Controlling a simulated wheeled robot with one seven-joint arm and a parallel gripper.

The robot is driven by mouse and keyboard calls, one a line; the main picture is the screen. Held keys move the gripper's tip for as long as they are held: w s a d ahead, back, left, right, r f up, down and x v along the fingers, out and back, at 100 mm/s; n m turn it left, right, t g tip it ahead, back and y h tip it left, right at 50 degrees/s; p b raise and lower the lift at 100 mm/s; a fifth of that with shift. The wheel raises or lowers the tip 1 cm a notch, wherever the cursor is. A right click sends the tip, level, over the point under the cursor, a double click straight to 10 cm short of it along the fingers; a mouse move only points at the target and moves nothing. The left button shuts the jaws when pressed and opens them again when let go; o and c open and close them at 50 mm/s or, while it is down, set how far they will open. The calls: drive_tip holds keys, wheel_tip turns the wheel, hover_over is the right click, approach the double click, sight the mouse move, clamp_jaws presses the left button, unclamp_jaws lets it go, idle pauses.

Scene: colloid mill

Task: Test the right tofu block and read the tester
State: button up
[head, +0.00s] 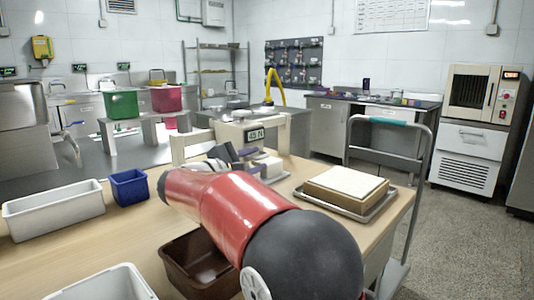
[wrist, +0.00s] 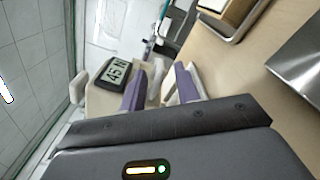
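The tester (head: 237,131) is a cream frame on the table, with a small dark display (head: 255,134) that reads 45 N. The display also shows, turned sideways, in the wrist view (wrist: 116,73). My gripper (head: 236,156) is just in front of the tester, its purple fingers apart in the wrist view (wrist: 161,88). I see nothing clearly held between them. A small cream block (head: 268,164), perhaps tofu, sits on a metal plate right of the fingers. My arm and fingers hide part of the tester's lower side, so I cannot tell whether they touch it.
A metal tray (head: 378,206) with a pale slab on a wooden frame (head: 347,184) is at the table's right. A brown bin (head: 192,272) is below my arm. A blue bin (head: 130,187) and a white bin (head: 55,211) stand left. A trolley handle (head: 420,170) rises beyond the right edge.

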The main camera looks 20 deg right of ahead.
drive_tip(key=x, duration=0.5)
drive_tip(key=shift+f, duration=0.1)
clamp_jaws()
drive_tip(key=shift+f, duration=0.1)
